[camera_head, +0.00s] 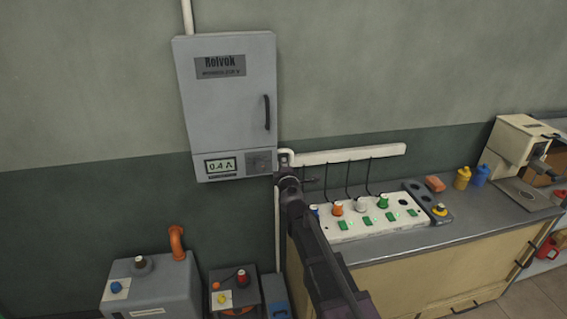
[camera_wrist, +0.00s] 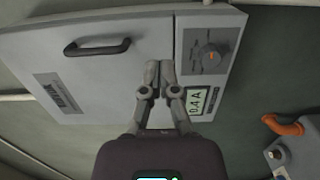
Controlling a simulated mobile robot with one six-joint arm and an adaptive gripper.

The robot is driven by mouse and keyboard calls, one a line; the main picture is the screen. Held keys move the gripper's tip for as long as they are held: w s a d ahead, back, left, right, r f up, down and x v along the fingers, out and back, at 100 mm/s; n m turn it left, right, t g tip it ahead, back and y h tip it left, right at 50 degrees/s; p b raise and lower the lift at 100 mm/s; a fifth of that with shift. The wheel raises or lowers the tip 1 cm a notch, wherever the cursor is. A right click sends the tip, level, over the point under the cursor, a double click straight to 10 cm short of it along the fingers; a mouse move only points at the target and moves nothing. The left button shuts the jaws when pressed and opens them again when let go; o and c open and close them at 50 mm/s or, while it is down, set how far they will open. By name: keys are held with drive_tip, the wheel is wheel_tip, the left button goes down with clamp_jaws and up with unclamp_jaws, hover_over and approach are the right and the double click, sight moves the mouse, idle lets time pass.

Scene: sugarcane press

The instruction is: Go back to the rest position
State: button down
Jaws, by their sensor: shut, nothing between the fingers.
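My gripper (camera_wrist: 159,66) is shut and empty in the wrist view, its two fingertips together. They show in front of the grey wall cabinet (camera_wrist: 110,62), near the seam between its door and its control strip; I cannot tell the gap. In the head view my gripper (camera_head: 283,160) is at the cabinet's lower right corner, and my arm reaches up to it from the bottom. The cabinet (camera_head: 225,105) is closed, with a dark handle (camera_head: 267,112). Its display (camera_head: 221,166) reads 0.4 A. A knob (camera_wrist: 210,56) with an orange mark sits beside the display in the wrist view.
A counter (camera_head: 440,235) at the right bears a white strip (camera_head: 345,229) with several coloured plugs and cables. A beige machine (camera_head: 515,145) stands farther right. Grey boxes, one with an orange pipe (camera_head: 177,243), stand low at the left.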

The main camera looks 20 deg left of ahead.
idle(0.3)
drive_tip(key=w+d+f+m+h, duration=0.1)
drive_tip(key=d+f+m+h, duration=0.2)
drive_tip(key=d, duration=0.5)
drive_tip(key=d+m+g+h, duration=0.1)
drive_tip(key=d+m+h, duration=0.25)
drive_tip(key=d, duration=0.35)
drive_tip(key=w+d+f+m+h, duration=0.1)
drive_tip(key=d+f+m+h, duration=0.15)
drive_tip(key=d+m, duration=0.4)
drive_tip(key=s+d+f+m+g+h, duration=0.2)
drive_tip(key=s+d+f+g, duration=0.1)
drive_tip(key=d, duration=0.5)
drive_tip(key=s+d+f+m+g+h, duration=0.2)
drive_tip(key=s+d+f+m+g, duration=0.15)
drive_tip(key=d, duration=0.45)
drive_tip(key=s+d+f+m+g+y, duration=0.1)
drive_tip(key=s+d+f+g, duration=0.1)
drive_tip(key=s, duration=0.4)
drive_tip(key=s+d+f+m+g+y, duration=0.2)
drive_tip(key=s+d+g, duration=0.1)
drive_tip(key=s, duration=0.3)
drive_tip(key=s+d+f+m+g+y, duration=0.1)
drive_tip(key=s+d+f+g+y, duration=0.1)
drive_tip(key=s, duration=0.4)
drive_tip(key=shift+s+d+f+m+g, duration=0.2)
drive_tip(key=shift+d+f+m+g, duration=0.15)
drive_tip(key=shift+g, duration=0.5)
